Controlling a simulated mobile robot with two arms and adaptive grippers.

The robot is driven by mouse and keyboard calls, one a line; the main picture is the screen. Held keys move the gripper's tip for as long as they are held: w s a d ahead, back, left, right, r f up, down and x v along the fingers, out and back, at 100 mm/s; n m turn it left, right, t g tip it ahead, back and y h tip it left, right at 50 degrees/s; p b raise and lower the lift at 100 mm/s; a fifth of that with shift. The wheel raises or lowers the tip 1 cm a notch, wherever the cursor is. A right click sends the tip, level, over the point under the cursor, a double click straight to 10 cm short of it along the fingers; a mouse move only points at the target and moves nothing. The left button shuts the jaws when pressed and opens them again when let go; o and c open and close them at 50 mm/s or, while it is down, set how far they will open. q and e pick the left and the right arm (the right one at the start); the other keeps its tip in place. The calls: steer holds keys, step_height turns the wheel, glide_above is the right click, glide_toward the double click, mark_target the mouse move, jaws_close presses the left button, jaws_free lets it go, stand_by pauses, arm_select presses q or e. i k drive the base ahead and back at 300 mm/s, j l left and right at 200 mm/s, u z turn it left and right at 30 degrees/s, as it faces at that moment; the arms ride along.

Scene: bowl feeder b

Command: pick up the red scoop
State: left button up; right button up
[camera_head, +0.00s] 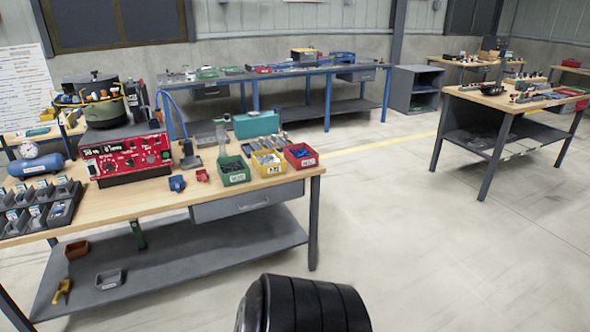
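No thing shows clearly as a red scoop. A small red object (202,175) lies on the near workbench (130,203), right of a blue object (177,183); its shape is too small to tell. A reddish-brown, open, bin-like piece (76,249) sits on the bench's lower shelf (210,250) at the left. Neither of my grippers is in view. A black rounded part, probably of my own arm, shows at the bottom edge.
Green (233,171), yellow (268,162) and red (301,156) bins stand at the bench's right end. A red control panel (125,157) stands behind the small objects. A grey bin (109,279) and a yellow object (62,290) lie on the shelf.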

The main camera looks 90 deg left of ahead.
mark_target(203, 177)
steer(key=u, duration=3.45)
steer(key=i+l, duration=0.1)
steer(key=i, duration=0.4)
steer(key=i+l+u, duration=0.1)
steer(key=i, duration=0.45)
steer(key=i+l, duration=0.15)
steer(key=i, duration=0.35)
